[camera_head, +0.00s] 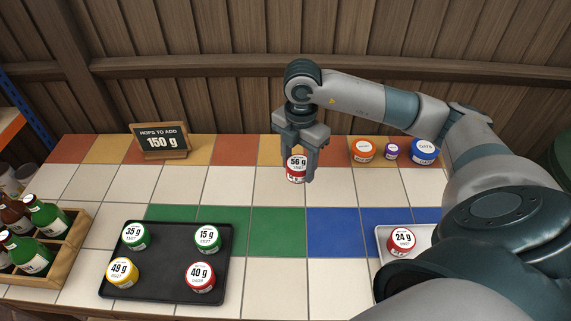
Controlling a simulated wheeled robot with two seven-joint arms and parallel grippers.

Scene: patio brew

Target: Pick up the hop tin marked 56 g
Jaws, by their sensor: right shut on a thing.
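The red hop tin marked 56 g (296,174) is between the fingers of my right gripper (297,160), near the back middle of the tiled table. The gripper points down and is shut on the tin, with its label facing the camera. I cannot tell whether the tin touches the table or hangs just above it. My left gripper does not show.
A black tray (165,287) holds tins marked 35 g, 15 g, 49 g and 40 g. A pale tray (386,241) at right holds a red 24 g tin (401,240), partly behind my right arm. A sign (160,141) reads 150 g. A bottle crate (66,262) stands left.

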